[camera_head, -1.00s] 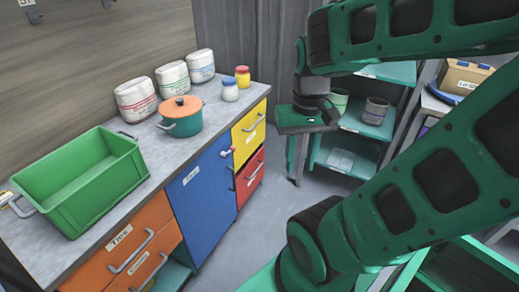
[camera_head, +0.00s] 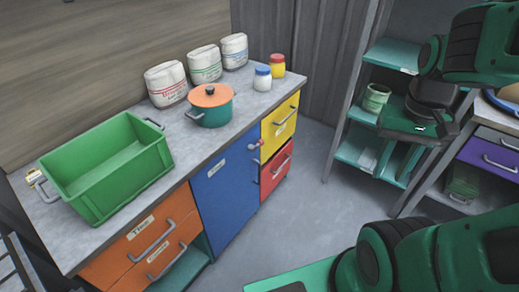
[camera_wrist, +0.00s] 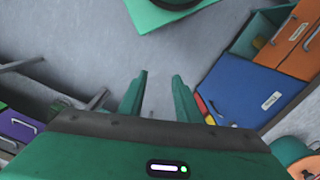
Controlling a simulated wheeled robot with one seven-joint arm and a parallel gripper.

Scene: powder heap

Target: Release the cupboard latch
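The cupboard has a blue door (camera_head: 224,186) with a pale label, under the grey counter. It looks closed. The blue door also shows right of the fingers in the wrist view (camera_wrist: 243,88); the latch is unclear there.
Orange drawers (camera_head: 150,236) are left of the door; yellow (camera_head: 280,121) and red (camera_head: 276,170) drawers are right. A green crate (camera_head: 125,188), a pot (camera_head: 211,110), sacks and jars stand on the counter (camera_head: 175,165). The floor (camera_head: 305,190) between counter and shelves is clear.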

